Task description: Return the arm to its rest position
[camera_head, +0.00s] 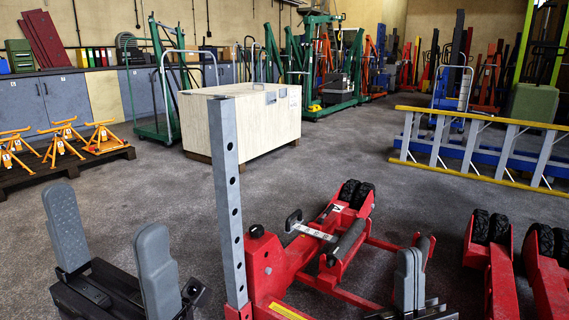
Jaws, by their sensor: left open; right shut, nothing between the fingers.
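My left gripper (112,252) is at the lower left, with its two grey fingers spread wide and nothing between them. My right gripper (410,277) is at the bottom right of centre, with its grey fingers together and empty. It appears in front of the red trolley jack (292,262); whether it touches the jack cannot be told. The jack has black wheels at its far end, a black knob and a grey upright post (228,200) with holes. The post stands between my two grippers in the picture. My arms beyond the grippers are mostly out of view.
More red jack parts with black wheels (490,228) stand at the right. A pale wooden crate (250,122) stands behind the jack.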

